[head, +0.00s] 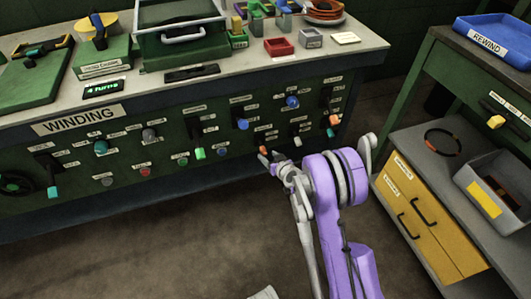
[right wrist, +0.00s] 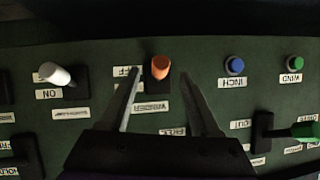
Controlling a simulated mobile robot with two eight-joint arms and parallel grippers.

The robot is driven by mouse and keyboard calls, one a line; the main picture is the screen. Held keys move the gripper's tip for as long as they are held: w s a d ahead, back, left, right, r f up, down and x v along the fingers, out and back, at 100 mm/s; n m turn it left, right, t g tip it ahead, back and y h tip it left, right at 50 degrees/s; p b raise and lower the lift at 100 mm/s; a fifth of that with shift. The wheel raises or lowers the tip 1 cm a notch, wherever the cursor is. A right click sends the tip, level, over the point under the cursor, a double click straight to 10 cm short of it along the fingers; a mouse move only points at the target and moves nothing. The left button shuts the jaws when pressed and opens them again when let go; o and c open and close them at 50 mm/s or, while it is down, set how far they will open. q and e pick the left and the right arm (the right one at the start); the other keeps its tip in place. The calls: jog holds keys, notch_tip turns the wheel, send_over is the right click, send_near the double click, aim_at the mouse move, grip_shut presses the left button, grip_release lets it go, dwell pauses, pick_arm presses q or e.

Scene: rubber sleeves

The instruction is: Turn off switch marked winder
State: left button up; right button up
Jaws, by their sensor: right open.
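The winder switch has an orange knob (right wrist: 160,66) on the dark green front panel. In the right wrist view, where the lettering is upside down, a label reading "WINDER" (right wrist: 153,106) lies below it and a partly hidden label, seemingly "OFF" (right wrist: 124,71), is at its left. My right gripper (right wrist: 158,82) is open, with one finger on each side of the orange knob in that view. Contact cannot be told. In the head view my right gripper (head: 273,157) is at the lower right of the winding panel, by the orange knob (head: 263,150). My left gripper is not in view.
A white lever (right wrist: 55,74) marked "ON", a blue button (right wrist: 234,65) marked "INCH" and a green button (right wrist: 295,63) marked "WIND" flank the knob. A green lever (right wrist: 304,130) is farther right. A shelf unit with yellow drawers (head: 415,195) stands at the right.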

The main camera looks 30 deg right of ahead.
jog(key=p+v, duration=0.1)
jog(key=v, duration=0.5)
jog(key=shift+s+r, duration=0.2)
jog(key=shift+s, duration=0.1)
jog(key=shift+a, duration=0.1)
dwell(0.3)
